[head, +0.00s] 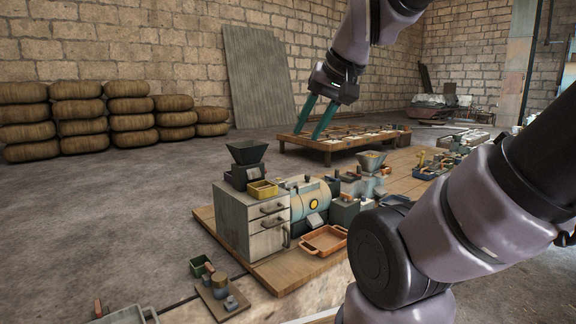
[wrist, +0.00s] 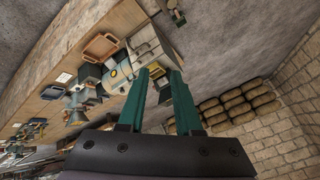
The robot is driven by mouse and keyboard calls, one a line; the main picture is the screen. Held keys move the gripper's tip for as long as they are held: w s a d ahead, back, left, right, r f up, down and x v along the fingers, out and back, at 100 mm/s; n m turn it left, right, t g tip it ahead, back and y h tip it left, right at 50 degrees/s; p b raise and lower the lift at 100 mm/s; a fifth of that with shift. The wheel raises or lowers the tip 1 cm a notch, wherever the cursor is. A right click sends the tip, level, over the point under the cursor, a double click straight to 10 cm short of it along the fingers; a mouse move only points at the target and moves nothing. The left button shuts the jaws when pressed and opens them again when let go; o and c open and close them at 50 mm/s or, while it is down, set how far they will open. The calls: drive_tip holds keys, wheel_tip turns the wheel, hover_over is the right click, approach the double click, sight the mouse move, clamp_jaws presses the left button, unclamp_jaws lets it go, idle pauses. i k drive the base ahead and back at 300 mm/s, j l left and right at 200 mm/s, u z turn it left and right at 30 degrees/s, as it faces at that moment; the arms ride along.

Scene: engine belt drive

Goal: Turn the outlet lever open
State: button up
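My gripper (head: 310,132) hangs high in the head view, above and behind the machine, with its two teal fingers apart and nothing between them. In the wrist view my gripper (wrist: 159,76) also shows open, its fingers overlapping the machine in the picture. The machine has a grey cabinet (head: 238,226) with dark curved handles on its front, and a pale blue cylindrical body (head: 308,196) with a yellow round mark. A small dark lever-like handle (head: 286,237) is at the cabinet's lower right corner. I cannot tell whether it is the outlet lever, or its position.
A dark hopper (head: 247,155) and a yellow bin (head: 262,190) sit on the cabinet. An orange tray (head: 323,240) lies in front on the wooden bench (head: 285,277). Stacked sacks (head: 78,112) line the back wall.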

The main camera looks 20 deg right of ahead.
sight(346, 196)
drive_tip(key=i+l, duration=0.2)
drive_tip(key=l, duration=0.2)
drive_tip(key=i+l, duration=0.15)
drive_tip(key=l, duration=0.25)
drive_tip(key=i+l, duration=0.2)
drive_tip(key=l, duration=0.2)
